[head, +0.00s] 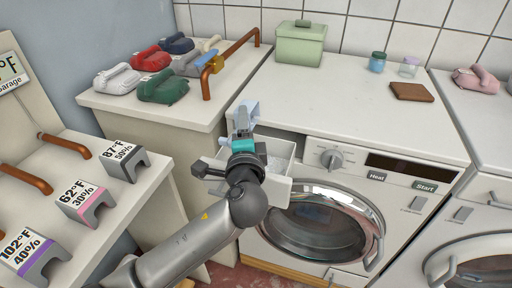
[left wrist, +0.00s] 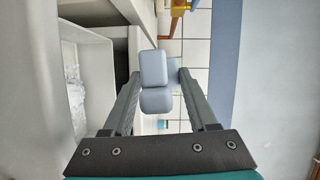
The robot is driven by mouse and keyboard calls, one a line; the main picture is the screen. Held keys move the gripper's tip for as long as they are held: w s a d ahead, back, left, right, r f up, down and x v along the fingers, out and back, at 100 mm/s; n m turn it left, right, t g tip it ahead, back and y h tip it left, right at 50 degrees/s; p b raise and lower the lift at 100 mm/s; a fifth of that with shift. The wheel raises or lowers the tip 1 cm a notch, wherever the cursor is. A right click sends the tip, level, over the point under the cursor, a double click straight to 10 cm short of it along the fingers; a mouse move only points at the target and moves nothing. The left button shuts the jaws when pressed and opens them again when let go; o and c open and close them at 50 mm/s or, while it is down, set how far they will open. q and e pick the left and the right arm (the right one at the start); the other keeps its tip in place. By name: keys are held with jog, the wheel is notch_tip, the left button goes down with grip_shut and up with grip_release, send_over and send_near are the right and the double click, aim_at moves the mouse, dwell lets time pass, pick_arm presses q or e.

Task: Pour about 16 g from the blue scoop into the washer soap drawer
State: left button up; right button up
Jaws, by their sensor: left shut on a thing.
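The light blue scoop (head: 250,108) is up in the air above the back of the soap drawer in the head view. My left gripper (head: 243,128) is shut on it. In the left wrist view two rounded blue-grey parts of the scoop (left wrist: 154,68) show between the fingers. The inside of its bowl and any load are hidden. The washer soap drawer (head: 278,188) is pulled open at the washer's upper left, with pale grainy matter inside. In the left wrist view the drawer (left wrist: 86,32) lies left of the fingers. My right gripper is out of view.
The washer (head: 385,165) has a round door and a dial. A green box (head: 300,45), two small jars and a brown wallet-like item (head: 411,92) stand on its top.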

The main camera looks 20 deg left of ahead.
aim_at(235, 113)
pick_arm(q)
jog(key=shift+a+r+n, duration=0.1)
jog(key=shift+r+n, duration=0.4)
jog(key=shift+r, duration=0.35)
jog(key=shift+a+f+n+g+h+p, duration=0.2)
jog(key=shift+a+n+g+h+p, duration=0.15)
jog(key=shift+a+n+p, duration=0.6)
jog(key=shift+d+r+n+g+h+p, duration=0.15)
jog(key=shift+n+g+h+p, duration=0.2)
jog(key=shift+n+p, duration=0.65)
jog(key=shift+r+p, duration=0.15)
jog(key=shift+p, duration=0.45)
jog(key=shift+r+p, duration=0.15)
jog(key=shift+p, duration=0.25)
jog(key=shift+a+n+g+h+p, duration=0.3)
jog(key=shift+n+h+p, duration=0.1)
jog(key=shift+n+p, duration=0.3)
jog(key=a+f+n+g+h+p, duration=0.1)
jog(key=a+n+h+p, duration=0.3)
jog(key=p, duration=0.5)
jog(key=shift+w+a+n, duration=0.3)
jog(key=shift+a+n, duration=0.85)
jog(key=shift+a, duration=0.3)
